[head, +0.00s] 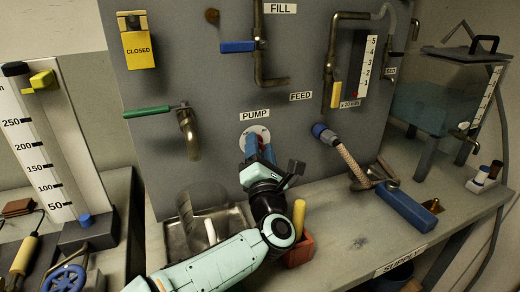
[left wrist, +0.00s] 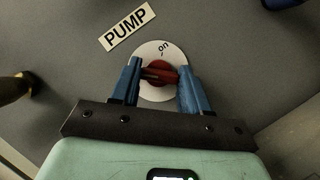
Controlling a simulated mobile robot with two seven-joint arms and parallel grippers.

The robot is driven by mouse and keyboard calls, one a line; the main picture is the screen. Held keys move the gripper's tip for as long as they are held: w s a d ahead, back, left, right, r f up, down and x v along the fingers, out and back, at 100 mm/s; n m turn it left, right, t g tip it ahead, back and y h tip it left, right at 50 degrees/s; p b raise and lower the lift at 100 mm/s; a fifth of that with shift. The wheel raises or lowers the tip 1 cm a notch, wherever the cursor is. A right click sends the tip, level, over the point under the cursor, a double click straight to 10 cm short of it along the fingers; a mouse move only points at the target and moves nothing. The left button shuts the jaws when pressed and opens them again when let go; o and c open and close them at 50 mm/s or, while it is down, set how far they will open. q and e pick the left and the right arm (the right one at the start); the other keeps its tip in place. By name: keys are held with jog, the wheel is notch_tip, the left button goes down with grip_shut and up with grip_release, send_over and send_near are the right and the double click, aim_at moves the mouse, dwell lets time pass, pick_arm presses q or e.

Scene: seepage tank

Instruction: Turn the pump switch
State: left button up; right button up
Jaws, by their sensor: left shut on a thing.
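The pump switch is a red knob (left wrist: 158,75) on a round white dial (left wrist: 161,49) under the PUMP label (head: 255,113) on the grey panel. In the head view the gripper covers the knob and most of the dial (head: 247,130). My right gripper is not in view.
A green-handled tap (head: 186,125) and a steel sink (head: 207,225) are at the left. A blue-handled valve (head: 240,47) and a yellow-handled valve (head: 336,95) are above. A hose (head: 350,160) and a blue bar (head: 405,207) lie right.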

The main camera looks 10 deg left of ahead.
pick_arm(q)
jog(key=o, duration=1.1)
jog(key=shift+c, duration=0.2)
jog(key=shift+m, duration=0.3)
